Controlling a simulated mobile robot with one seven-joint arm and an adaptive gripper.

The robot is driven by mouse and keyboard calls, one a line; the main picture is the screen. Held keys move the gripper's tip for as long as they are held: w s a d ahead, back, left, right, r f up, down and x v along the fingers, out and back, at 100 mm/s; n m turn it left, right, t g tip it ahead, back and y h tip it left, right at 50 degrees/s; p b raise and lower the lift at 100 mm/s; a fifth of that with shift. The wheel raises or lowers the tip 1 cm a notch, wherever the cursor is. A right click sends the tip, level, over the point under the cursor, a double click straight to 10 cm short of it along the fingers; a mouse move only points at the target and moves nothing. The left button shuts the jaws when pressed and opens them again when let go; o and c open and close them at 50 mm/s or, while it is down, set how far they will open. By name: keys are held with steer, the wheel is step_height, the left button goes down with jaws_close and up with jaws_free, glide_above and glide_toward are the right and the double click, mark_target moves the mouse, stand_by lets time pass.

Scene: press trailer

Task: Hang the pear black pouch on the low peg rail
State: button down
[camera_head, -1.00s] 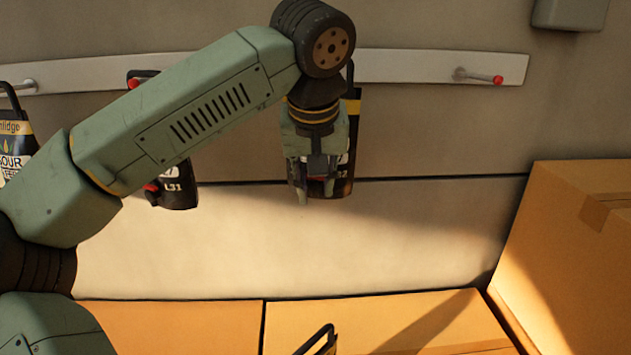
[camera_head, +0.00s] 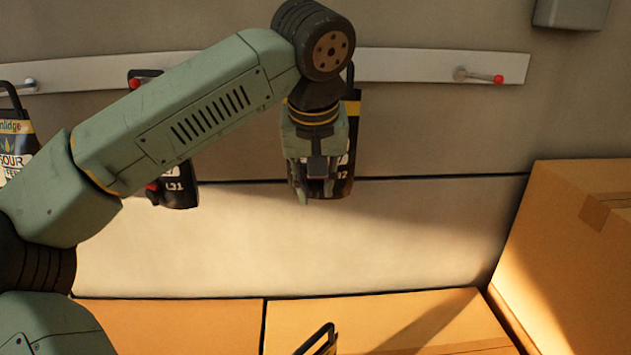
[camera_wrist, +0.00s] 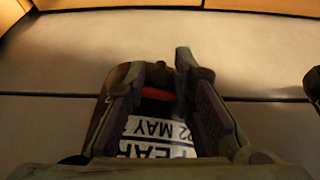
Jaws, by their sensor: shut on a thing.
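The pear black pouch (camera_head: 353,140) is in front of the wall below the peg rail (camera_head: 420,66), partly behind my wrist in the head view. It has a yellow band, and its black loop rises across the rail. Whether the loop is over a peg is hidden by my arm. My gripper (camera_head: 318,188) is shut on the pouch near its lower part. In the wrist view my gripper (camera_wrist: 165,90) has the pouch's white label (camera_wrist: 160,135), reading PEAR and MAY upside down, between its fingers, with a red part beside it.
A red-tipped peg (camera_head: 482,77) at the rail's right is bare. A black pouch (camera_head: 178,192) and a SOUR pouch (camera_head: 14,160) hang to the left. Cardboard boxes (camera_head: 585,250) stand at the right and below. A black loop (camera_head: 318,338) shows at the bottom. A grey box is at upper right.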

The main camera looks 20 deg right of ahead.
steer(key=shift+w+d+f, duration=0.15)
steer(key=shift+w+f, duration=0.2)
steer(key=shift+f, duration=0.1)
stand_by(0.3)
stand_by(0.3)
steer(key=c, duration=1.5)
jaws_free()
steer(key=shift+o, duration=1)
steer(key=shift+f, duration=0.15)
